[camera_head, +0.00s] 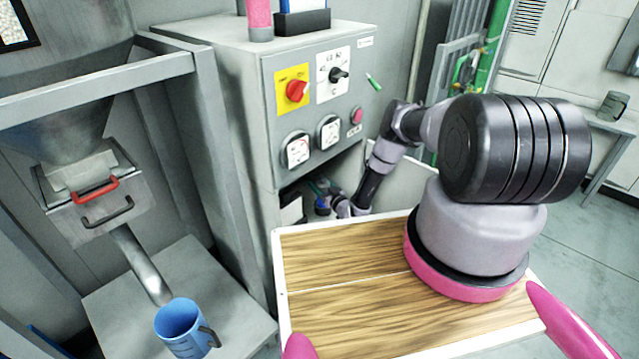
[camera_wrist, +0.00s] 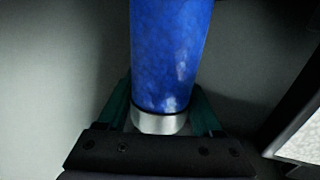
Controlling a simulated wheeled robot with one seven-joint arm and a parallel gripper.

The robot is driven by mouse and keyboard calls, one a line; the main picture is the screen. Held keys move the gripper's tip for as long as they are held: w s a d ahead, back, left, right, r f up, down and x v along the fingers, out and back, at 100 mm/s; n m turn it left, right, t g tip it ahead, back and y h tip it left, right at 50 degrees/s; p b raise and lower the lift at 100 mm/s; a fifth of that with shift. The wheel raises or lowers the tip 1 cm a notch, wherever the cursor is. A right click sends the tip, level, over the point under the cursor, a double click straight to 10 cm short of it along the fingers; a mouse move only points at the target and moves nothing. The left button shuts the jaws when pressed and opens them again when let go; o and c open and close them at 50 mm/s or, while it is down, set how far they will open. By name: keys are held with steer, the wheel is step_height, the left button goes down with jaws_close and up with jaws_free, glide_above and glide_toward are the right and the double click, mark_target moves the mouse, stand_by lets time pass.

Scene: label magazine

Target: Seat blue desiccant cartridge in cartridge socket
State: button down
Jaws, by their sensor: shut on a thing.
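The blue desiccant cartridge (camera_wrist: 170,50) is a blue cylinder with a silver band at its near end. It fills the upper middle of the wrist view, and its far end runs out of the picture. My gripper (camera_wrist: 161,92) is shut on it, with a green finger on each side near the silver band. In the head view my gripper (camera_head: 325,202) is small and partly hidden inside the dark opening low in the grey cabinet, with a bit of blue showing there. I cannot make out the cartridge socket in either view.
The grey cabinet (camera_head: 220,90) has knobs and gauges above the opening. A wood-topped board (camera_head: 340,290) lies below my arm. A blue mug (camera_head: 182,328) stands under a metal chute at the left. A pale panel (camera_wrist: 302,140) is close at right in the wrist view.

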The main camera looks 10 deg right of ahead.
jaws_free()
steer(key=shift+s, duration=0.1)
steer(key=v, duration=1)
steer(key=shift+s, duration=0.3)
steer(key=shift+d, duration=0.15)
